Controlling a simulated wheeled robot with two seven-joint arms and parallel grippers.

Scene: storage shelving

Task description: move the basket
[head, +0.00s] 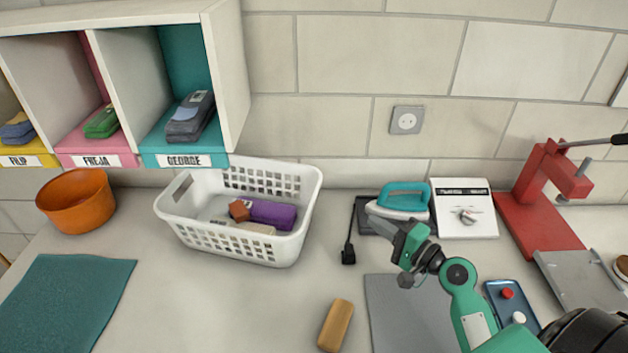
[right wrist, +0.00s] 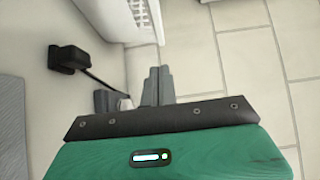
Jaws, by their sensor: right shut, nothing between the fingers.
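The white plastic basket (head: 275,248) stands on the counter left of centre, against the tiled wall and below the cubby shelf. It holds a purple folded cloth (head: 268,212), a small brown block (head: 239,210) and a pale item at the bottom. My right gripper (head: 376,213) is to the right of the basket, apart from it, in front of the iron. It is shut and empty. In the right wrist view, the shut fingers (right wrist: 158,86) point toward the wall, and part of the basket (right wrist: 130,20) shows at the top. My left gripper is not in view.
A teal iron (head: 404,197) sits on a dark pad behind my right gripper, with a black plug (head: 348,256) nearby. An orange bowl (head: 77,202) stands left of the basket. A tan block (head: 335,325) lies in front. A red press (head: 545,200) stands at right.

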